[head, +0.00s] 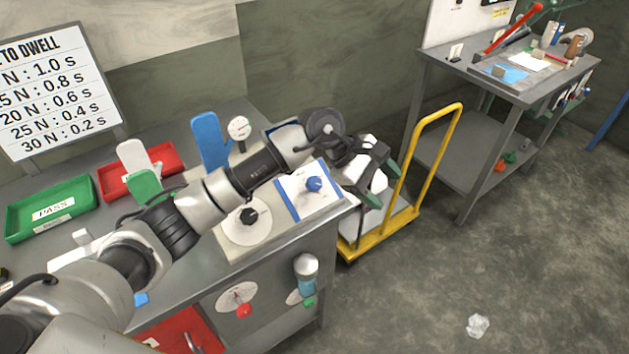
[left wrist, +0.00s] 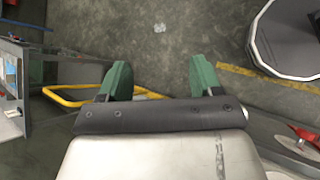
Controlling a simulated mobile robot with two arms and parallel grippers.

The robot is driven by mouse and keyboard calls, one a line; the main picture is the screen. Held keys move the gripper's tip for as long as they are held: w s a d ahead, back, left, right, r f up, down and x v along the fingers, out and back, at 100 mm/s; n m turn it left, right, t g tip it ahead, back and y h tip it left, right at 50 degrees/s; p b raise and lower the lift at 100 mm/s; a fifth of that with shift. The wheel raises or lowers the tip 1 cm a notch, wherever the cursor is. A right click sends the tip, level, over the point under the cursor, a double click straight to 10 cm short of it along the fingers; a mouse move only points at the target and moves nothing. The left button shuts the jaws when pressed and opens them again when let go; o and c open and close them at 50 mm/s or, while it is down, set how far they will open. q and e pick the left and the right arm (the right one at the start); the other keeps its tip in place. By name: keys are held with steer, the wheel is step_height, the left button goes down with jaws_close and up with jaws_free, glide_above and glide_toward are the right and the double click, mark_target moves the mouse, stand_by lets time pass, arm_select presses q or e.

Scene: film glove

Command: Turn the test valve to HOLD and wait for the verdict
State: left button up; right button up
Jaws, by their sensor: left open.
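A blue knob (head: 313,184) sits on a white, blue-bordered plate at the bench's right end. Left of it, a black knob (head: 248,216) sits on a round white dial. A red knob (head: 243,310) is on a round dial on the bench's front. The labels are too small to read, so I cannot tell which is the test valve or its setting. My left gripper (head: 372,192) is open and empty, beyond the bench's right edge and right of the blue knob. In the left wrist view its green fingers (left wrist: 160,77) are apart over floor. My right gripper is not in view.
A green PASS tray (head: 50,208), a red tray (head: 163,180) and glove forms, one blue (head: 209,142), stand on the bench. A yellow-handled trolley (head: 432,150) is beside it. A second table (head: 520,90) stands at the back right. The floor at right is mostly clear.

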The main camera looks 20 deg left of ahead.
arm_select(q)
steer(key=w+a+m+y, duration=0.2)
steer(key=w+a+y, duration=0.3)
steer(key=a, duration=0.4)
step_height(320, 180, up, 2)
steer(key=y, duration=0.4)
glide_above(314, 181)
steer(key=shift+a+f, duration=0.1)
step_height(314, 181, down, 9)
steer(key=p, duration=0.3)
steer(key=shift+f, duration=0.6)
steer(key=shift+c, duration=0.3)
